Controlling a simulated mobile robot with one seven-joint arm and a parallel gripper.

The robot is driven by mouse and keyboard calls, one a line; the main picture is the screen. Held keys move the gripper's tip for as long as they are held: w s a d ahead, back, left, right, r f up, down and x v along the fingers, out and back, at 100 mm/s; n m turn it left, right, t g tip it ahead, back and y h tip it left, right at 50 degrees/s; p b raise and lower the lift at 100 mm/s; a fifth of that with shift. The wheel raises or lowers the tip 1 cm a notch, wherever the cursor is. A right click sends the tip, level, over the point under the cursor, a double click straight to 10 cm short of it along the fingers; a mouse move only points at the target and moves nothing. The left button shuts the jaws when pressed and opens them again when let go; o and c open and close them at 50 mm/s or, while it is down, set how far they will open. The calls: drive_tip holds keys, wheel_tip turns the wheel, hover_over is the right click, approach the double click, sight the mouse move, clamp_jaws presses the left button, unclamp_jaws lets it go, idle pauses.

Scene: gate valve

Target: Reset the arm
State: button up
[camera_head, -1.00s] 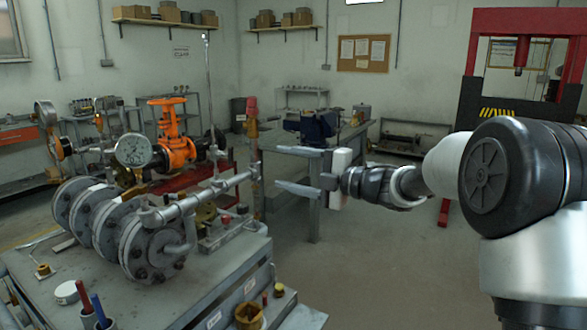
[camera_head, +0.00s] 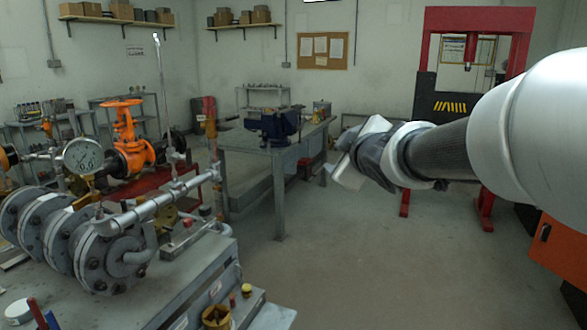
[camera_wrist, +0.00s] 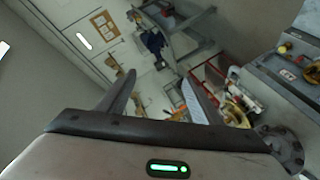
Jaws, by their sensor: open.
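My gripper (camera_head: 342,172) is at the end of my arm, right of the middle in the head view. It is in free air, and its fingers are partly hidden by the wrist. In the wrist view, its two fingers (camera_wrist: 163,92) stand apart with nothing held between them. The orange gate valve (camera_head: 127,140) with its handwheel stands at the left of the head view, well apart from my gripper. A grey flanged pipe assembly (camera_head: 105,250) with a round gauge (camera_head: 83,156) sits in front of it.
A metal workbench (camera_head: 239,140) with a blue vise (camera_head: 279,127) stands behind my gripper. A red press frame (camera_head: 425,75) is at the back right. The metal table (camera_head: 180,272) carries the pipe assembly. The floor (camera_head: 345,265) between the table and my arm is clear.

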drive_tip(key=s+d+f+m+g+h, duration=0.2)
drive_tip(key=s+d+f+m, duration=0.15)
drive_tip(key=s, duration=0.45)
drive_tip(key=s+d+f+m+g+h, duration=0.25)
drive_tip(key=s+f+m, duration=0.25)
drive_tip(key=s, duration=0.4)
drive_tip(key=s+a+f+m+g+y, duration=0.15)
drive_tip(key=s+f, duration=0.25)
drive_tip(key=s, duration=0.4)
drive_tip(key=s+a+f+m+g+y, duration=0.1)
drive_tip(key=s+f+m+g, duration=0.2)
drive_tip(key=s, duration=0.5)
wheel_tip(320, 180, up, 20)
drive_tip(key=w+p, duration=0.1)
drive_tip(key=p, duration=2)
drive_tip(key=shift+d+r+n, duration=0.2)
drive_tip(key=shift+d+n, duration=0.15)
drive_tip(key=shift+n, duration=0.05)
drive_tip(key=shift+w, duration=0.1)
drive_tip(key=shift+c, duration=0.4)
